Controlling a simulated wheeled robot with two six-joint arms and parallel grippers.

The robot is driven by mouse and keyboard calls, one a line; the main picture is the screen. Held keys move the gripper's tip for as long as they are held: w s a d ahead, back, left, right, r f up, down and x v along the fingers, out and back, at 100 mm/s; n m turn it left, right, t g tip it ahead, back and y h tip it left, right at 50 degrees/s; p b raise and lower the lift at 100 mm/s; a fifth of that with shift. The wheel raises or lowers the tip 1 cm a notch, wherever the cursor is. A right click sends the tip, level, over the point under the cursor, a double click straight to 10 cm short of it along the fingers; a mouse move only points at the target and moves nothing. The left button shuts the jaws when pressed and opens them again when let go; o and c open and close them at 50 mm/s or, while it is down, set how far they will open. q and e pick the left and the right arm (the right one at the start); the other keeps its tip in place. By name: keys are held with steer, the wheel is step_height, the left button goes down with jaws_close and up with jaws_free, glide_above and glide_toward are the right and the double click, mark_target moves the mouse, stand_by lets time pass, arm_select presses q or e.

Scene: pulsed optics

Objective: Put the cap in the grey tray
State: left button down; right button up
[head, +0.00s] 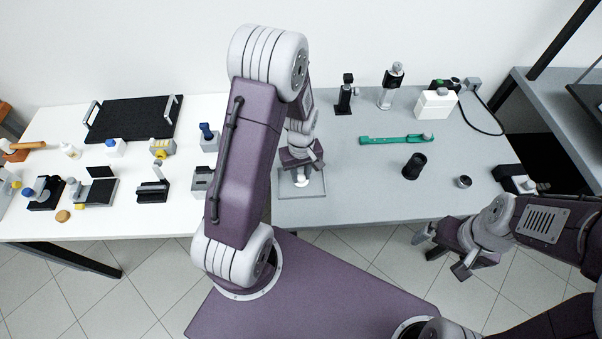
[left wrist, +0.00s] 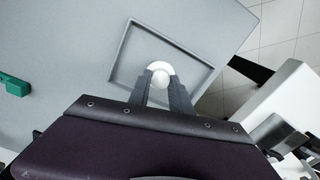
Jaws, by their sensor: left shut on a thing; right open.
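My left gripper (head: 302,174) points down over the grey tray (head: 287,192) and is shut on a white round cap (head: 303,183). In the left wrist view the cap (left wrist: 159,71) sits between the two fingertips (left wrist: 160,80), within the outline of the shallow square tray (left wrist: 128,46). I cannot tell whether the cap touches the tray floor. My right gripper (head: 446,255) is open and empty, in front of the grey table's front edge.
The white table (head: 130,218) at left holds several optics parts and a black board (head: 135,119). The grey table's front middle is clear.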

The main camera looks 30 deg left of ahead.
mark_target(301, 177)
arm_select(q)
steer(key=shift+s+f, duration=0.1)
steer(key=c, duration=1.2)
jaws_free()
steer(key=shift+o, duration=0.2)
steer(key=shift+r, duration=0.3)
step_height(301, 177, up, 12)
steer(key=p, duration=0.1)
steer(key=s+d+m+t, duration=0.1)
steer(key=s+d+m, duration=0.4)
steer(key=s+m, duration=0.3)
steer(key=shift+s+f+m, duration=0.15)
steer(key=shift+f+m, duration=0.3)
steer(key=shift+m, duration=0.05)
